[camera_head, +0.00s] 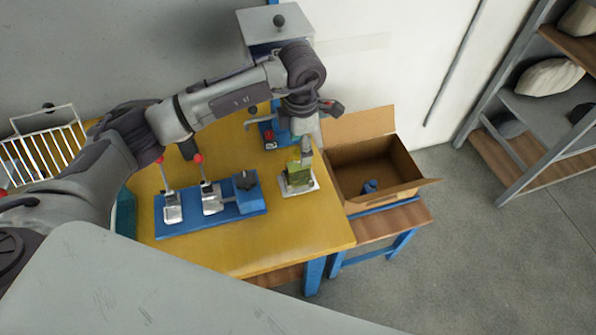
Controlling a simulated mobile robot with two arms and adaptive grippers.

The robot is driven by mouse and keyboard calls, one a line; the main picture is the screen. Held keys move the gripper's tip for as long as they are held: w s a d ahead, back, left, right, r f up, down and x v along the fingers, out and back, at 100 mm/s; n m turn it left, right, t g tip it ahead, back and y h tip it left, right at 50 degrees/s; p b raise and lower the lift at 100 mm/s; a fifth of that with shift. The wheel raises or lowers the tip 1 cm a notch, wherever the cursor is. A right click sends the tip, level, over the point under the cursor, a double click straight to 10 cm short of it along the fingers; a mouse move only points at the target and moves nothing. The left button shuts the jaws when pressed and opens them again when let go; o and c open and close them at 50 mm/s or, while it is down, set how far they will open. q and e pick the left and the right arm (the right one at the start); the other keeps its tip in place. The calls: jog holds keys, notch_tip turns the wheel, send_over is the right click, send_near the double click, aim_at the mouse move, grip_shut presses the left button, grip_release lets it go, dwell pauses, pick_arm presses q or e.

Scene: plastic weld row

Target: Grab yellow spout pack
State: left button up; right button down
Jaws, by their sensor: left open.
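The yellow spout pack (294,175) stands upright on a small white plate (312,187) near the right side of the yellow table. My left arm reaches across from the left, and my left gripper (305,148) points down right at the top of the pack. Its jaws are open. The gripper hides the upper part of the pack, and I cannot tell whether a finger touches it. My right gripper is not in view.
An open cardboard box (352,190) with a small blue item (370,186) stands on a stool right of the table (240,262). A blue fixture (160,228) with red-knobbed levers lies left of the pack. A white wire rack (45,150) is at far left, shelving (520,150) at right.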

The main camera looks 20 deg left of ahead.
aim_at(298, 160)
pick_arm(q)
notch_tip(298, 160, down, 2)
jog(key=shift+s+a+f+p, duration=0.1)
jog(key=shift+a+f+p, duration=0.05)
jog(key=shift+p, duration=0.65)
notch_tip(298, 160, down, 2)
jog(key=shift+a+f+p, duration=0.1)
jog(key=shift+f+p, duration=0.1)
jog(key=shift+p, duration=0.15)
jog(key=shift+f, duration=0.5)
grip_shut()
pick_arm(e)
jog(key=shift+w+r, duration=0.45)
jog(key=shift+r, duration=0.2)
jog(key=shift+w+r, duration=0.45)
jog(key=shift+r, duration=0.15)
